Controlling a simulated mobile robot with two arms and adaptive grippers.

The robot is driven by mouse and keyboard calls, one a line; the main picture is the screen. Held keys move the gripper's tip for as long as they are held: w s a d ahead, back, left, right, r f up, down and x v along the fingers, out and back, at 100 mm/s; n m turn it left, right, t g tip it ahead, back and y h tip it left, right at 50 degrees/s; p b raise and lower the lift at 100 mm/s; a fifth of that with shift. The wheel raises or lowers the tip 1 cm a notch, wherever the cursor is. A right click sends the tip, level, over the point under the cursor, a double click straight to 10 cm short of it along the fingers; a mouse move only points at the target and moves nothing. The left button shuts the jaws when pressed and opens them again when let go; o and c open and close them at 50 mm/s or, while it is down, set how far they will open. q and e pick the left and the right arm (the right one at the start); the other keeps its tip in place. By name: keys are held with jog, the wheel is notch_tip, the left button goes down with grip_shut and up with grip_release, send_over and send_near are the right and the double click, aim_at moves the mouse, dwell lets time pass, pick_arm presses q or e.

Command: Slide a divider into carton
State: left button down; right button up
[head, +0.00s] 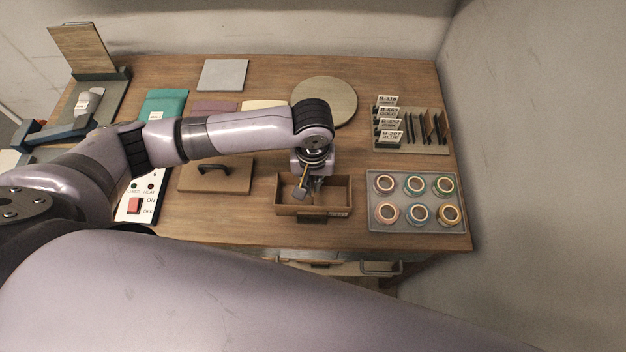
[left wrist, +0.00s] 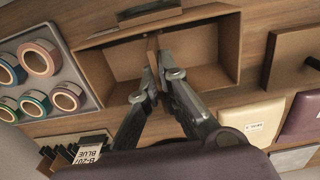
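The carton (head: 288,210) is an open brown box near the front edge of the table, with a label on its front. It also shows in the left wrist view (left wrist: 229,48). My left gripper (head: 314,187) reaches down into it from above. In the left wrist view its two fingertips (left wrist: 160,76) come together on a thin brown divider (left wrist: 152,48), held upright across the carton's middle. The divider's lower edge is hidden, so I cannot tell whether it touches the floor. My right gripper is out of view.
A rack (head: 436,148) of upright dividers and label cards stands at the right. A grey tray (head: 432,227) of several tape rolls lies before it. A handled brown board (head: 234,180) lies left of the carton. A round disc (head: 335,98) lies behind. My arm covers the foreground.

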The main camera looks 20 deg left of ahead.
aim_at(313, 183)
pick_arm(q)
jog(key=c, duration=1.7)
grip_release()
notch_tip(313, 183, up, 12)
